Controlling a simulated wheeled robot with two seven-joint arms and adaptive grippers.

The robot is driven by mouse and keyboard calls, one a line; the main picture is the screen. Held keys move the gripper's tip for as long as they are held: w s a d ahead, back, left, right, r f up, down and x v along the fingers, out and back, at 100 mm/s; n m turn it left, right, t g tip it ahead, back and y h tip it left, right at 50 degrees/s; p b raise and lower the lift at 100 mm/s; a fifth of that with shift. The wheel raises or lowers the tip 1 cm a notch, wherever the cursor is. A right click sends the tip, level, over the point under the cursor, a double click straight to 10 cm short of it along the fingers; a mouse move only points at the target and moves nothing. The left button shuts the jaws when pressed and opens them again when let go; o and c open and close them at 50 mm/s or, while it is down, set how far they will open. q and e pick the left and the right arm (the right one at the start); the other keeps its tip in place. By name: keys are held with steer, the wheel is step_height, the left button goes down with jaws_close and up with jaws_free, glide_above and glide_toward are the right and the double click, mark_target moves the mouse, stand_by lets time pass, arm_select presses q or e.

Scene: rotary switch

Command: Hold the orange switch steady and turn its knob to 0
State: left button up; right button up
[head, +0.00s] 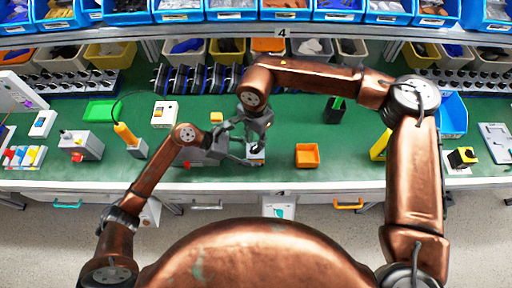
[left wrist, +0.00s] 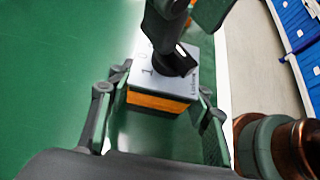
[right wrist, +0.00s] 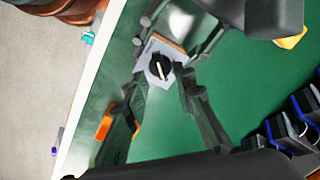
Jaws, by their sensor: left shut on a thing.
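The orange switch (left wrist: 160,102) has an orange side, a silver top plate and a black knob (left wrist: 175,62) with a white pointer line. It stands on the green table near the front edge, partly hidden in the head view (head: 256,152). My left gripper (left wrist: 160,92) is shut on the switch body, one finger on each side. My right gripper (right wrist: 162,78) is open over the switch, with the knob showing between its spread fingers.
A grey box with a red button (head: 80,146) and an orange-handled tool (head: 126,134) stand at the left. Bins line the back.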

mark_target(255, 149)
steer(key=shift+f, duration=1.3)
steer(key=shift+c, duration=0.4)
jaws_close()
